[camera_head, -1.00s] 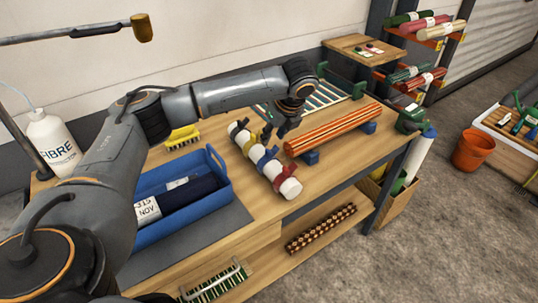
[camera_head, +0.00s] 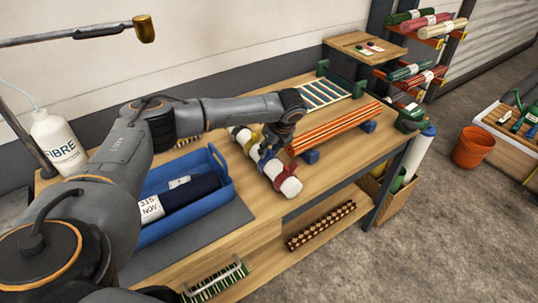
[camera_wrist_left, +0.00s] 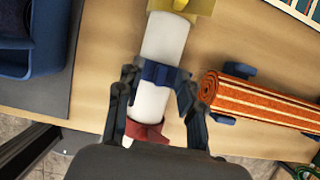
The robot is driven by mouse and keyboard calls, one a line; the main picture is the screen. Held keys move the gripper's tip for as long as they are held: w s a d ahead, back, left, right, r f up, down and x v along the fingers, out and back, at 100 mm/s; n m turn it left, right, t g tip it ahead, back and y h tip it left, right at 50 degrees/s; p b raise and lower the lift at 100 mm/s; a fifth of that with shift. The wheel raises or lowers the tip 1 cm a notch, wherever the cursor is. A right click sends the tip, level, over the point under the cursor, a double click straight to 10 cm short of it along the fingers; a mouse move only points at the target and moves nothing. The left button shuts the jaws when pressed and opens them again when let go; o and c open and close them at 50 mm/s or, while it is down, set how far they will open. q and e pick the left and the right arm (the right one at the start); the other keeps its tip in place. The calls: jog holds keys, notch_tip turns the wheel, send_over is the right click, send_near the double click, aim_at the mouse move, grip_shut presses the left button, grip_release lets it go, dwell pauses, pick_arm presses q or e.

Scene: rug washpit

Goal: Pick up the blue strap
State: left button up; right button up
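The blue strap (camera_wrist_left: 160,73) is wrapped around a white roll (camera_wrist_left: 165,40) on the workbench; in the head view the strap (camera_head: 265,158) shows just below my left gripper (camera_head: 272,146). In the left wrist view my left gripper (camera_wrist_left: 157,76) is open, with one finger on each side of the roll at the blue strap. I cannot tell whether the fingers touch it. A yellow strap (camera_wrist_left: 183,6) and a red strap (camera_wrist_left: 148,131) sit on the same roll, on either side of the blue one. My right gripper is not in view.
An orange striped rolled rug (camera_head: 335,127) lies on blue supports right of the white roll. A blue tray (camera_head: 222,172) with a dark roll stands to the left. A white bottle (camera_head: 58,145) is at far left.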

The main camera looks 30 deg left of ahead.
pick_arm(q)
grip_shut()
